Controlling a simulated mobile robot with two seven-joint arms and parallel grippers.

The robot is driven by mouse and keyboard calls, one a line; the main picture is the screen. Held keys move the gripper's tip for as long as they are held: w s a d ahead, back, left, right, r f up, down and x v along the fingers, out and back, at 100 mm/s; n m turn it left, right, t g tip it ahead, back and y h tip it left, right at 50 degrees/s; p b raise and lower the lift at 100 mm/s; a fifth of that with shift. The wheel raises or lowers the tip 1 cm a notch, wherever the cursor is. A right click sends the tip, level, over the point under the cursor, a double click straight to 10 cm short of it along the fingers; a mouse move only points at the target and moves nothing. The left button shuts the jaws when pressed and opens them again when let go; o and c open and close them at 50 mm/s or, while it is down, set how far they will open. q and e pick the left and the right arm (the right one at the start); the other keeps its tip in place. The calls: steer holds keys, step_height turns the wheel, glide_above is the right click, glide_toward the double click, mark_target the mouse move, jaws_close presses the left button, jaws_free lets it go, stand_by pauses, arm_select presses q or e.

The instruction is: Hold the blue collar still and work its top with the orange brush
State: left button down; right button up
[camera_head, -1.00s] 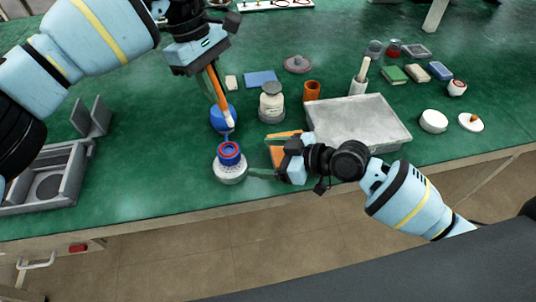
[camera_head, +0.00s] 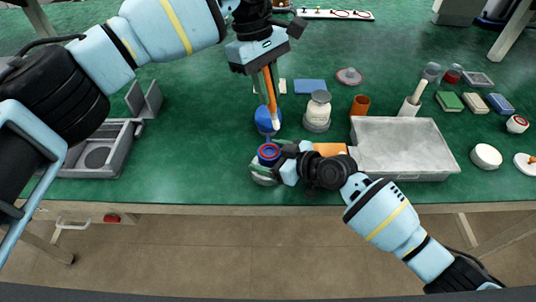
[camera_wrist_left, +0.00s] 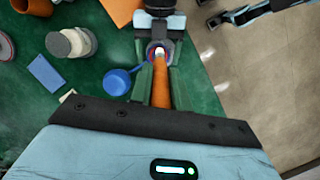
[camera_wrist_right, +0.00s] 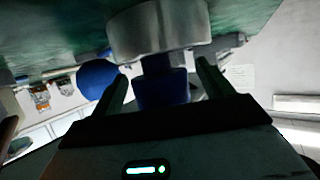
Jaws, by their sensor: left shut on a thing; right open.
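The blue collar (camera_head: 268,152) with a red ring on top sits on a round pale canister (camera_head: 262,178) near the table's front edge. A blue round cap (camera_head: 264,121) lies behind it, joined by a strap. My left gripper (camera_head: 266,72) is shut on the orange brush (camera_head: 269,92), which points down. In the left wrist view the brush's pale tip lines up over the collar's opening (camera_wrist_left: 159,50); the height gap is unclear. My right gripper (camera_wrist_right: 163,88) is open, with its fingers on either side of the blue collar (camera_wrist_right: 165,86). I cannot tell whether they touch it.
A grey tray (camera_head: 405,172) and an orange sheet (camera_head: 330,149) lie right of the canister. A grey holder (camera_head: 120,150) is at left. Green table between is clear.

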steer(key=shift+w+a+f, duration=0.1)
steer(key=shift+a, duration=0.15)
steer(key=shift+c, duration=0.3)
steer(key=c, duration=1)
